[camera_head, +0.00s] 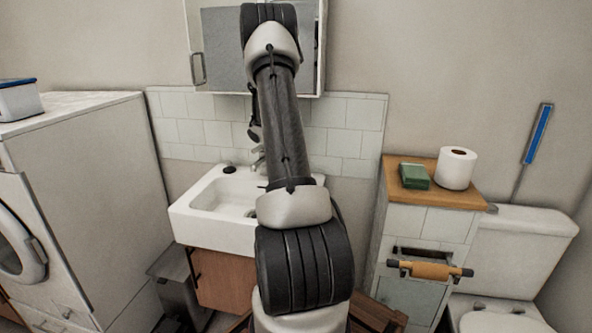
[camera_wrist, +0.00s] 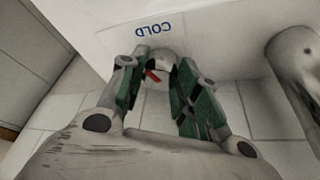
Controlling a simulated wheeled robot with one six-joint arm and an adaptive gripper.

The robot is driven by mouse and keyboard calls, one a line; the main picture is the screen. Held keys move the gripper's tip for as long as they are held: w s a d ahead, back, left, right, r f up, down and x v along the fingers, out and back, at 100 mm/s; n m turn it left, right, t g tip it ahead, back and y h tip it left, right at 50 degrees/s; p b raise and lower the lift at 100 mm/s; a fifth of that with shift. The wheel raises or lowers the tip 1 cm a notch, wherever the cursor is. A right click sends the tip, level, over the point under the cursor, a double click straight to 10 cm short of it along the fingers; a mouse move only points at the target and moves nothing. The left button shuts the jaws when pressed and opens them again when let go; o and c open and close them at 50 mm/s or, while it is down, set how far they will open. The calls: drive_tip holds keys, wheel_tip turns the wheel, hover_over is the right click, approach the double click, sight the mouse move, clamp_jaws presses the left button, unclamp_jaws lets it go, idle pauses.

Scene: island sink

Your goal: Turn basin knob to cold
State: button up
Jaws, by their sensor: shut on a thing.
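The basin (camera_head: 190,213) is a white sink on the tiled wall, with a grey tap (camera_head: 257,160) at its back, partly hidden behind my arm in the head view. In the wrist view, the word COLD shows upside down on a pale surface (camera_wrist: 105,35). The small knob (camera_wrist: 153,76) is below this label and shows a red mark; most of it is hidden between the fingers. My gripper (camera_wrist: 161,70) has its green-padded fingers on either side of the knob, shut on it. In the head view my arm hides most of the gripper.
A mirror cabinet (camera_head: 222,45) hangs above the basin, close to my raised arm. A white washing machine (camera_head: 85,160) stands at left. A wooden-topped tiled ledge (camera_head: 440,192) and a toilet (camera_head: 525,250) are at right. A grey rounded part (camera_wrist: 293,55) shows at the wrist view's right.

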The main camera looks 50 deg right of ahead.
drive_tip(key=m, duration=0.2)
drive_tip(key=m+g, duration=0.1)
drive_tip(key=m, duration=0.1)
drive_tip(key=shift+w+m+g+y, duration=0.15)
drive_tip(key=shift+m+g+y, duration=0.15)
drive_tip(key=shift+m+y, duration=0.1)
idle(0.4)
drive_tip(key=o, duration=1)
